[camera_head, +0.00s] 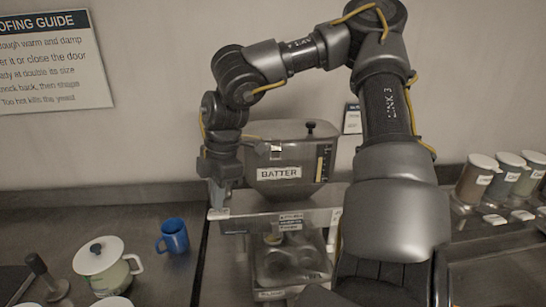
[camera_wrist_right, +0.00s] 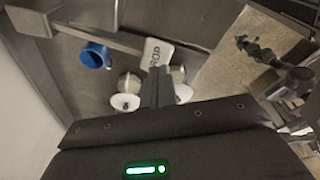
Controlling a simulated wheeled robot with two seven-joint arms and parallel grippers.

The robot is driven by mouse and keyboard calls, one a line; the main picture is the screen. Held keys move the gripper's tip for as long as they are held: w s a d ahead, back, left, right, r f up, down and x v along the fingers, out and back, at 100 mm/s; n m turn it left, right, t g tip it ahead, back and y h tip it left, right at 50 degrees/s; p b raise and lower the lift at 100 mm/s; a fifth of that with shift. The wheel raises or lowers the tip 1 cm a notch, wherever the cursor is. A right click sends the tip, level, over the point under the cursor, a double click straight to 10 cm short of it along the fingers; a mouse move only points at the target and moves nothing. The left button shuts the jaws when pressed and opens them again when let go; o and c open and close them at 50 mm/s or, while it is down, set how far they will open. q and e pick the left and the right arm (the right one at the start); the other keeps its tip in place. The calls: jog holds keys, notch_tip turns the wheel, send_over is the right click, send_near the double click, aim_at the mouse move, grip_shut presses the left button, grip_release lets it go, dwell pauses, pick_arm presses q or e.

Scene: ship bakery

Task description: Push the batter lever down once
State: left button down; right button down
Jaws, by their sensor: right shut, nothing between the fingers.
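The batter dispenser has a grey hopper (camera_head: 315,155) with a BATTER label and a black knob on its lid. My right arm arches over the dispenser. My right gripper (camera_head: 219,200) points down at the hopper's left side, near the ledge's left end. Its fingers also show closed together in the wrist view (camera_wrist_right: 158,88), with nothing between them. My left gripper is not seen.
A blue mug (camera_head: 173,236) stands on the counter left of the dispenser. A white lidded pot (camera_head: 102,265) is farther left. Several labelled canisters (camera_head: 476,178) stand at the right. A proofing guide sign (camera_head: 50,60) hangs on the wall. Bare counter lies behind the mug.

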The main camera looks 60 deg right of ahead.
dwell(0.4)
notch_tip(320, 180, up, 6)
jog(key=p, duration=0.3)
dwell(0.8)
